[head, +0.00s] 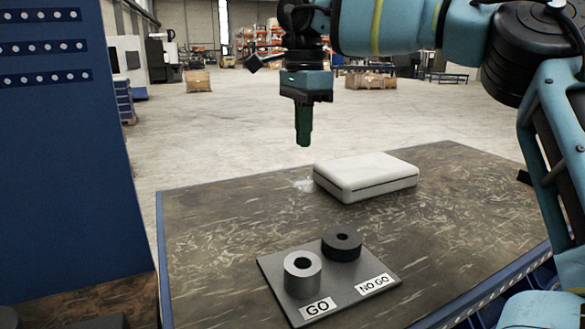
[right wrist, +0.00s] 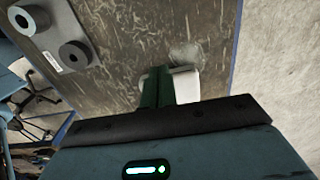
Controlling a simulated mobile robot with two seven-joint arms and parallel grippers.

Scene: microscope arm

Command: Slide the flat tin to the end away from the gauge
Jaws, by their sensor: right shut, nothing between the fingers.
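The flat tin (head: 366,174) is a white, rounded, low box with a dark seam along its side. It lies flat on the table's far part. The gauge (head: 330,272) is a grey plate marked GO and NO GO, with a light ring (head: 302,274) and a dark ring (head: 341,245) on it, nearer the front. My right gripper (head: 303,140) is shut and empty, its green fingers pointing down above and left of the tin, apart from it. In the right wrist view the tin (right wrist: 187,88) is mostly hidden behind my fingers and gripper body. My left gripper is out of view.
The dark, scuffed table (head: 220,235) has a blue edge and is mostly bare around the tin and gauge. A pale patch (head: 304,186) lies on it at the tin's left. A tall blue cabinet (head: 65,150) stands at the left. A small black item (head: 524,177) is at the right.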

